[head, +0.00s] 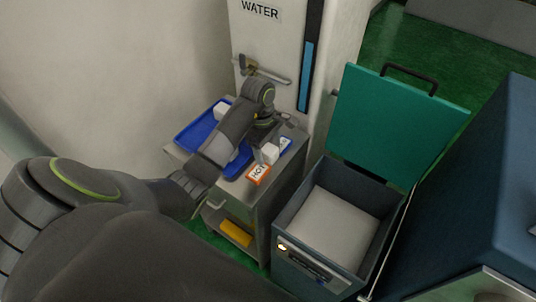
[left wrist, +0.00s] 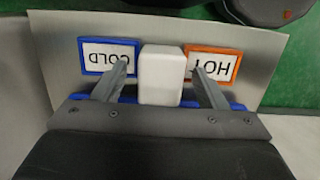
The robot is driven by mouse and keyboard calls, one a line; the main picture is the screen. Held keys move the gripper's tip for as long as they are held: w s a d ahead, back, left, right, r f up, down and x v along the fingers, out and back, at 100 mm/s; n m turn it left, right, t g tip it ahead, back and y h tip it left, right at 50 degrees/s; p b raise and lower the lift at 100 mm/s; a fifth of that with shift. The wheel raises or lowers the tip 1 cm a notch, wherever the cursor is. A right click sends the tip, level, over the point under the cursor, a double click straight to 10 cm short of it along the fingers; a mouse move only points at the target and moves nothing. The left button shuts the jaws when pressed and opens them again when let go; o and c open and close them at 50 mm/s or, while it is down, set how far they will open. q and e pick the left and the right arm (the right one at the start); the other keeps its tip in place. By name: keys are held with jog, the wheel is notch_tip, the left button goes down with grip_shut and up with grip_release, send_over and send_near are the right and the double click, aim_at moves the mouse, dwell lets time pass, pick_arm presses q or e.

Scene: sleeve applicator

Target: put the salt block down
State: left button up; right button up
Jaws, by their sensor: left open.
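A white salt block (head: 269,153) stands on the metal cart top between the orange-framed HOT label (head: 258,174) and the blue-framed COLD label (head: 286,145). My left gripper (head: 272,139) is at the block, partly hidden by my own arm. In the left wrist view the block (left wrist: 160,75) sits between the two open fingers of my left gripper (left wrist: 161,68), with a gap on each side. The HOT label (left wrist: 214,67) and the COLD label (left wrist: 108,55) flank it. My right gripper is not in view.
A blue tray (head: 190,132) on the cart holds another white block (head: 221,109). A dark bin (head: 290,221) with its teal lid (head: 395,115) raised stands right of the cart. A white WATER column (head: 262,40) with a tap rises behind. A yellow item (head: 236,233) lies on the lower shelf.

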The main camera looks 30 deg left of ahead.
aim_at(268, 148)
pick_arm(q)
jog(key=shift+f, duration=0.15)
jog(key=c, duration=1.3)
jog(key=shift+r, duration=0.6)
notch_tip(268, 148, up, 8)
jog(key=p, duration=0.5)
jog(key=shift+p, duration=0.4)
jog(key=shift+r+p, duration=0.5)
jog(key=shift+d, duration=0.15)
